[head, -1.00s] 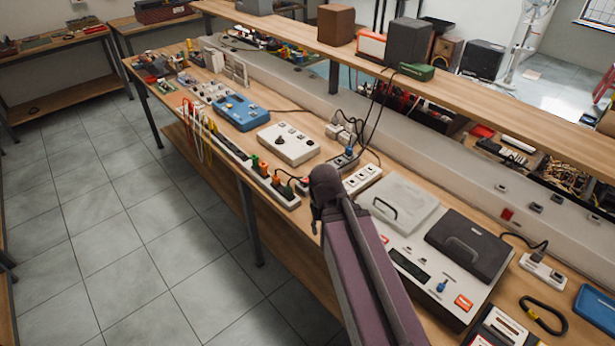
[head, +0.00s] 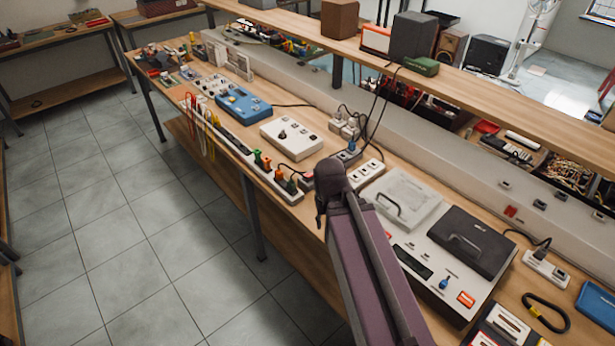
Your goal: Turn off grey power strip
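A long pale power strip (head: 236,146) runs along the bench's front edge, with green and orange plugs at its near end. A small grey socket block (head: 348,156) with a blue plug sits further back, and a short white strip (head: 367,174) lies beside it. Another pale strip (head: 546,269) with a black plug is at the right. I cannot tell which is the grey power strip of the task, nor any switch state. My purple arm rises from the bottom; its dark joint covers part of the bench by the long strip's near end. My gripper is not visible.
The wooden bench (head: 508,310) is crowded. A white box with a knob (head: 291,137), a blue device (head: 243,104) and a large grey-lidded unit (head: 470,243) stand on it. Black cables hang from the raised shelf (head: 480,79). The tiled floor (head: 110,225) at left is clear.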

